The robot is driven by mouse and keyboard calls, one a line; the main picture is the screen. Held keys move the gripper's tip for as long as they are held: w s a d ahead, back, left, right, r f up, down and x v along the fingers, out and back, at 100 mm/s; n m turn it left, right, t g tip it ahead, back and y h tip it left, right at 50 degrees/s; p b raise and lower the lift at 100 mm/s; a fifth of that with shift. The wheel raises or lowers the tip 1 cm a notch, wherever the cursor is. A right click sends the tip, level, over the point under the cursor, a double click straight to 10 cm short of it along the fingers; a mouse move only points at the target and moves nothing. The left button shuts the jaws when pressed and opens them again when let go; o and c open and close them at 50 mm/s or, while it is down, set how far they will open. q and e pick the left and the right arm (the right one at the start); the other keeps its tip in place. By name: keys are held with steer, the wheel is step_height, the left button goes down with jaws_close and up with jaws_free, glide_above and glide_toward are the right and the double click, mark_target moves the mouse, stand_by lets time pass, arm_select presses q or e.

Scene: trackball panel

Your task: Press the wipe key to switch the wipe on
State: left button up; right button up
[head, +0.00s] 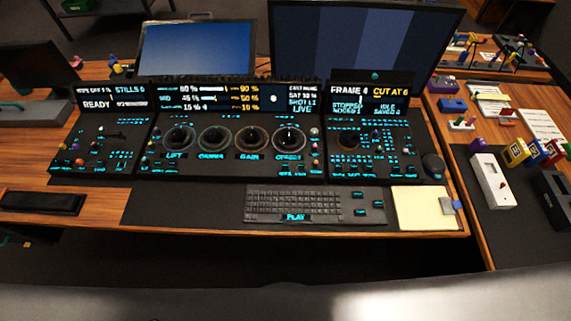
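The control panel (240,172) stands on the wooden desk, with trackballs labelled LIFT, GAMMA, GAIN and OFFSET in its middle section. Its left section (95,150) carries small lit keys and coloured knobs. The small display above that section (98,96) shows READY and STILLS, and a blurred top line that seems to read WIPE OFF. The right section (352,165) also has many small cyan-lit keys. The key labels are too small to tell which one is the wipe key. Neither of my grippers is in view.
A keyboard (300,204) lies in front of the panel, with a yellow notepad (424,210) to its right. Two monitors stand behind, one blue (198,48) and one striped (365,42). A side desk at right holds a white device (490,180) and coloured items.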

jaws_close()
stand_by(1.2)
